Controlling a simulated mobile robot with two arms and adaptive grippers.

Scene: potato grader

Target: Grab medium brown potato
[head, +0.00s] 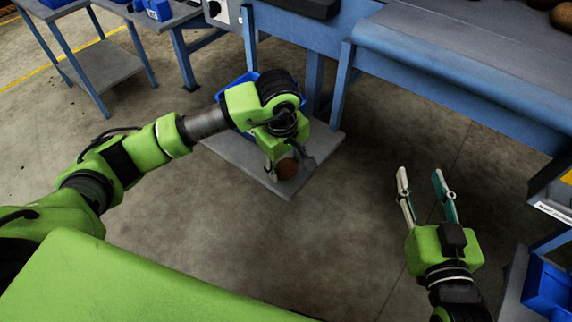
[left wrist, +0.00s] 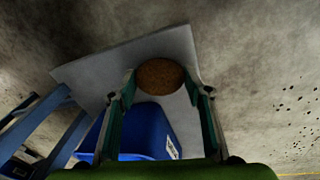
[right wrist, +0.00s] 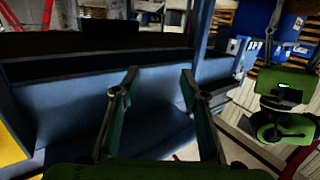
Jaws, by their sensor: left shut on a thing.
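A brown potato (head: 287,168) shows at the tip of my left gripper (head: 290,160) in the head view. In the left wrist view the potato (left wrist: 160,74) sits between the two fingers of the left gripper (left wrist: 160,90), which is shut on it. It is above or near a grey platform (head: 290,186); I cannot tell whether it touches. My right gripper (head: 421,172) is open and empty over the floor. It also shows open in the right wrist view (right wrist: 158,80).
A blue bin (left wrist: 145,130) stands on the grey platform, partly hidden by my left arm in the head view. The blue grader (head: 450,90) runs across the back right, with brown potatoes (head: 561,17) on top. Another blue bin (head: 548,288) is at the lower right. Open floor lies between.

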